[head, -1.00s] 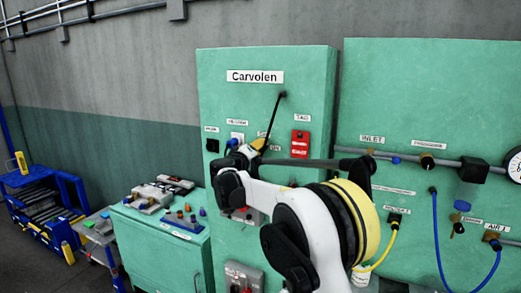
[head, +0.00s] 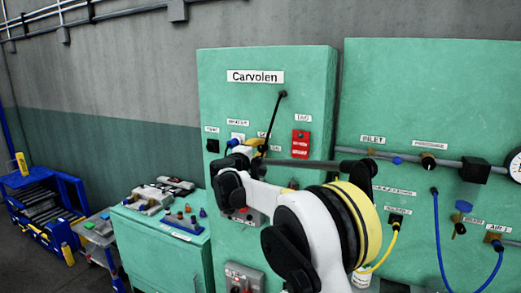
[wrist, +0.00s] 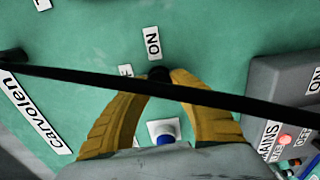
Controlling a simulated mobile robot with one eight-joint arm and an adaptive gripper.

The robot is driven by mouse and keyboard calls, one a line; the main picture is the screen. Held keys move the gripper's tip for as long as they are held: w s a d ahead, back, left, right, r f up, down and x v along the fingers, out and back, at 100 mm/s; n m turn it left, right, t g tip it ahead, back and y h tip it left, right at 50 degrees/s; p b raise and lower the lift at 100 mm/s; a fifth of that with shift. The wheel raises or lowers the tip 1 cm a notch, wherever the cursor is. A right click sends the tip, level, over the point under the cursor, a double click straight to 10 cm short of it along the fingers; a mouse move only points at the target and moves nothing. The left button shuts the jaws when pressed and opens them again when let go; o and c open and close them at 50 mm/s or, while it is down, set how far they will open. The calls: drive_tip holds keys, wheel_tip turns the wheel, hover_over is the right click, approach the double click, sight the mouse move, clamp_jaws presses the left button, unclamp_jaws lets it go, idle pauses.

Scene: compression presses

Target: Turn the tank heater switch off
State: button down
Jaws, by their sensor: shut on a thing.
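My gripper (wrist: 160,82) has yellow fingers closed around a small black switch knob (wrist: 157,72) on the green cabinet (head: 215,80). The knob sits beside an ON label (wrist: 152,43) and a partly hidden label (wrist: 126,72) ending in F. A thin black rod (wrist: 90,82) crosses in front of the fingers and hides part of the grip. In the head view my gripper (head: 259,146) is at the cabinet front, below and left of the red panel, and the knob is hidden there.
A white plate with a blue knob (wrist: 163,134) lies between my finger bases. The black rod (head: 274,118) hangs from the cabinet's upper part. A red panel (head: 300,144) is to the right. A grey switch box (wrist: 280,85) stands out from the cabinet.

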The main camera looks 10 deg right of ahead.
idle(0.4)
drive_tip(key=c, duration=1.2)
unclamp_jaws()
drive_tip(key=shift+d, duration=0.1)
drive_tip(key=shift+o, duration=0.2)
drive_tip(key=v, duration=1.2)
